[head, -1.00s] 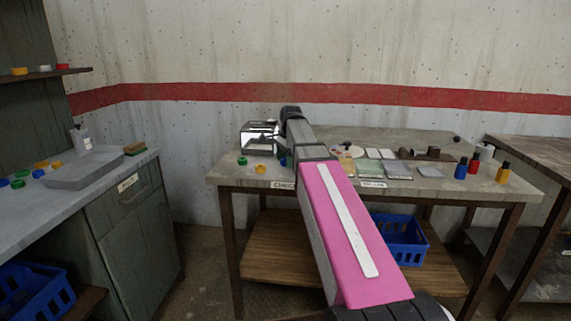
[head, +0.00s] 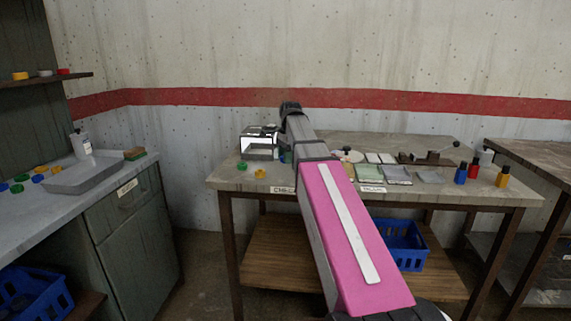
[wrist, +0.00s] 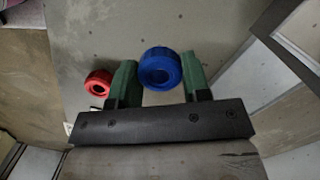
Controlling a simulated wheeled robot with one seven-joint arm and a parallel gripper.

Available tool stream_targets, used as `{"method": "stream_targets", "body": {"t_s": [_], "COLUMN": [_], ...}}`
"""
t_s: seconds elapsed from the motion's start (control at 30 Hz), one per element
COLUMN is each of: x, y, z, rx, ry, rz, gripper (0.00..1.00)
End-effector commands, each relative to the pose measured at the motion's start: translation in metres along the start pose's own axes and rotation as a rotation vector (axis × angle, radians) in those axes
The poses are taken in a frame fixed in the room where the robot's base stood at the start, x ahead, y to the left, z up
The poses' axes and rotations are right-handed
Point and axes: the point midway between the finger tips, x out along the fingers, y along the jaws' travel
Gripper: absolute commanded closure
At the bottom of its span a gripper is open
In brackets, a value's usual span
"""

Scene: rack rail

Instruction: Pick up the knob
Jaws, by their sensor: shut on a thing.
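A blue round knob (wrist: 160,68) with a hollow top sits between the two green fingers of my gripper (wrist: 158,60) in the wrist view. Both fingers touch its sides, and the gripper is shut on it. A red knob (wrist: 97,83) lies just outside the left finger on the grey surface. In the head view my arm hides most of the gripper and what it holds. A green knob (head: 242,165) and a yellow knob (head: 260,174) stand on the bench, left of my arm.
A shiny metal box (head: 259,143) stands behind these knobs. Flat plates (head: 396,174) and small bottles (head: 473,167) stand on the bench at right. A grey tray (head: 85,175) and more knobs are on the left cabinet. A blue crate (head: 404,247) is on the lower shelf.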

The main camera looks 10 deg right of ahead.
Motion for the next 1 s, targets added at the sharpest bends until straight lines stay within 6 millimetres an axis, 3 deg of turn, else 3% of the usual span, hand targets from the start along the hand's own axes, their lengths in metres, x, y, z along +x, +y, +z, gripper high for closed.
{"method": "stream_targets", "body": {"t_s": [0.03,0.2,0.5,0.7,1.0], "x": [-0.011,-0.027,-0.055,-0.063,-0.065], "y": [-0.001,0.031,0.064,0.073,0.075], "z": [0.001,0.038,0.083,0.096,0.098], "rx": [0.000,-0.003,-0.001,-0.001,0.000], "ry": [0.001,0.001,0.000,0.000,0.000], "rz": [-0.002,-0.002,-0.001,0.000,0.000], "gripper": [0.81,0.81,0.81,0.81,0.81]}}
